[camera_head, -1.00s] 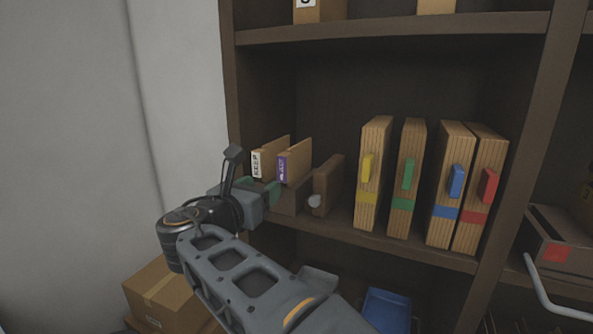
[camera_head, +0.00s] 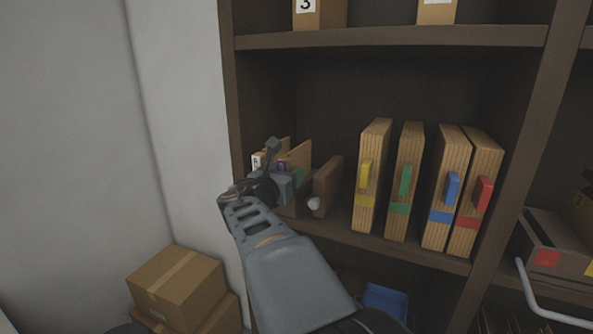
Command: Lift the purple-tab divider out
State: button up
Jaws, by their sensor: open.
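The purple-tab divider (camera_head: 298,155) stands on the shelf at the left, a tan board with a small purple tab (camera_head: 282,166) at its front edge. The tab is partly hidden by my gripper. My gripper (camera_head: 291,181) is open, right in front of the divider's front edge. Its fingers are small and partly hidden, so I cannot tell whether they lie around the tab or touch it. A second divider with a white tab (camera_head: 258,161) stands just left of it, largely behind my wrist.
A brown block with a round knob (camera_head: 325,187) stands right of the dividers. Farther right are binders with yellow (camera_head: 372,170), green (camera_head: 408,180), blue (camera_head: 450,187) and red (camera_head: 484,190) tabs. The shelf's left side wall (camera_head: 231,120) is close. Cardboard boxes (camera_head: 175,287) lie below left.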

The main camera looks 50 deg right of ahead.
jog(key=shift+d, duration=0.2)
jog(key=shift+c, duration=0.3)
grip_shut()
